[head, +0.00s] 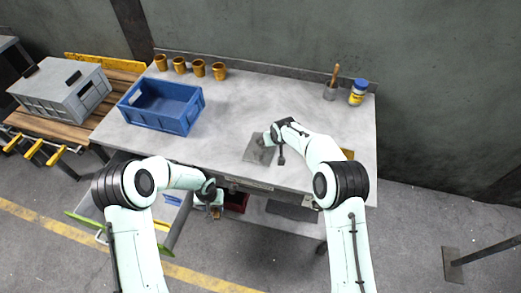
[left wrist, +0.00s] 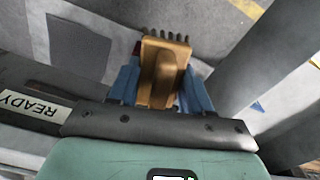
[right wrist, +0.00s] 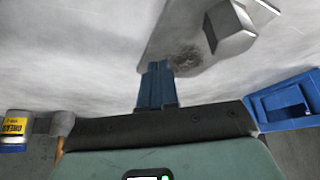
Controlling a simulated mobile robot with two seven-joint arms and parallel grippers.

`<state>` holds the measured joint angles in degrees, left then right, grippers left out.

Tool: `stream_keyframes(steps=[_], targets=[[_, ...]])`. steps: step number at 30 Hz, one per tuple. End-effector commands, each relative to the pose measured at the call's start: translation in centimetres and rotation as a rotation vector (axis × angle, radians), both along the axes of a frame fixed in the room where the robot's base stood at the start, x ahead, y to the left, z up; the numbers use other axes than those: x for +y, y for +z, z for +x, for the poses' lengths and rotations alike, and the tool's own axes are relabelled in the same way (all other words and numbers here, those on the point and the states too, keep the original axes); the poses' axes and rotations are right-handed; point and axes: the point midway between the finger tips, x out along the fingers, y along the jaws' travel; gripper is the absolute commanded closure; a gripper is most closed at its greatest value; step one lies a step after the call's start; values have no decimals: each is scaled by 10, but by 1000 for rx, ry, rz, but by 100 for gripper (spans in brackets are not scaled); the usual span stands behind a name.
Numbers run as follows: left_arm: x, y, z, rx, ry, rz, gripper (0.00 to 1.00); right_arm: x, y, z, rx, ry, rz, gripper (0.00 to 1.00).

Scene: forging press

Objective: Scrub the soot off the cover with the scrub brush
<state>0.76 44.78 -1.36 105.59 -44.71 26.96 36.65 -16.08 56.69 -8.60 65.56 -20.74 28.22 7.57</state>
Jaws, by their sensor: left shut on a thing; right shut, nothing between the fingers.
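The cover is a flat grey metal plate (head: 253,153) on the workbench near its front edge. In the right wrist view the cover (right wrist: 166,38) has a dark soot patch (right wrist: 184,57) and a raised grey block on top. My right gripper (right wrist: 158,68) is shut and empty, its tips at the cover's near edge beside the soot; I cannot tell whether they touch. It hides part of the cover in the head view (head: 264,141). My left gripper (head: 213,204) is shut on the scrub brush (left wrist: 165,65), a wooden block with dark bristles, in front of the bench and apart from the cover.
A blue crate (head: 189,118) stands on the bench's left side, with several brown cups (head: 198,68) behind it. A grey crate (head: 45,93) sits further left. The bench middle (head: 245,98) is clear.

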Motion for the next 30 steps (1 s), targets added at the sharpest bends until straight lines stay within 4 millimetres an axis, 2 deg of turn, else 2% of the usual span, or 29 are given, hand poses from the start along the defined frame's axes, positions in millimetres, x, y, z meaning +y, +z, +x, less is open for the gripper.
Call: stream_keyframes(steps=[20, 26, 30], targets=[[0, -4, -3, 3, 0, 0, 84, 0, -14, 0, 1, 0, 0, 100], [0, -2, -2, 2, 0, 0, 84, 0, -10, 0, -1, 0, 0, 100], [0, 1, 1, -1, 0, 0, 84, 0, 1, 1, -2, 0, 1, 100]])
